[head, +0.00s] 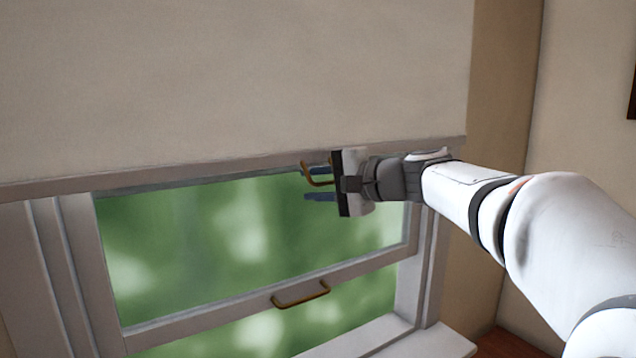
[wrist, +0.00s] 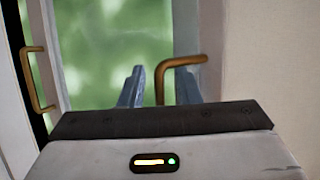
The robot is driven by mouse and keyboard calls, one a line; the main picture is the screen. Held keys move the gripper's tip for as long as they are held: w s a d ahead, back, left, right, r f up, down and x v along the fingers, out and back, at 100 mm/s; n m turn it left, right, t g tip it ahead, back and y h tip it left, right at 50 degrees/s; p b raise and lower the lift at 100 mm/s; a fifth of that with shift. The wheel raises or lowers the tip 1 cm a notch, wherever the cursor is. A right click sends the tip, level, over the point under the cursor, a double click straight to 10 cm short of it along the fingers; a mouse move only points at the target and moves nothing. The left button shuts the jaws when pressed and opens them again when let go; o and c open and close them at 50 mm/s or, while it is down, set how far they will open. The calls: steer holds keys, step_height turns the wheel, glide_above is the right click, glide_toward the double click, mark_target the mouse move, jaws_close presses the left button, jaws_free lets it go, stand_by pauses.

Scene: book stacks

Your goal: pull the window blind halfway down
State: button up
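The beige blind (head: 230,80) covers the upper part of the window, and its bottom bar (head: 130,180) hangs across the top of the visible glass. A brass pull handle (head: 312,181) is on the bar; it also shows in the wrist view (wrist: 160,84). My gripper (head: 309,183) is at this handle, coming from the right. In the wrist view my gripper (wrist: 158,83) is open, with one blue finger on each side of the handle's bar. Gaps show between the bar and both fingers. The handle's far end is partly hidden behind a finger.
A second brass handle (head: 300,294) is on the window's sash rail, below my gripper; it shows at left in the wrist view (wrist: 38,80). The white sill (head: 415,343) juts out at the bottom. A plain wall (head: 590,90) stands at right.

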steer(key=shift+c, duration=0.3)
jaws_close()
step_height(320, 180, down, 10)
steer(key=b, duration=1)
steer(key=shift+o, duration=0.3)
jaws_free()
